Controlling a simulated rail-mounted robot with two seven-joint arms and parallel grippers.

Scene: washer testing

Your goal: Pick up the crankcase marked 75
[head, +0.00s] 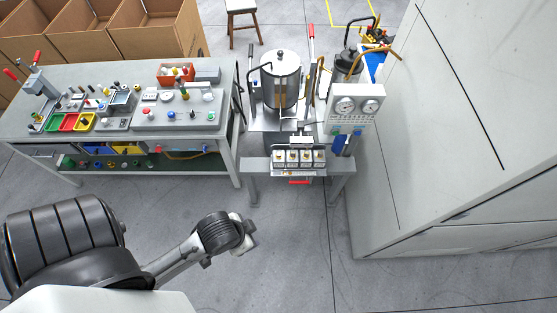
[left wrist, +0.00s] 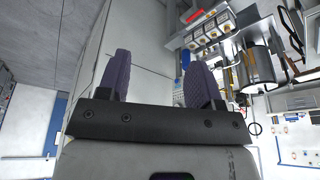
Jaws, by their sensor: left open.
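Several small pale block-like parts (head: 306,158) sit in a row on the small grey bench (head: 255,165) in the middle of the head view. They may be the crankcases, but their markings are too small to read, so I cannot tell which is 75. The row also shows at the upper right of the left wrist view (left wrist: 211,33). My left gripper (head: 250,236) is in front of the bench and apart from it, to the lower left. In the left wrist view its two dark fingers (left wrist: 162,80) are spread and empty.
A workbench (head: 180,133) with tools and coloured trays stands at the left. A steel tank (head: 281,75) and a gauge panel (head: 356,107) stand behind and beside the small bench. A large grey cabinet (head: 450,130) blocks the right. The floor in front is clear.

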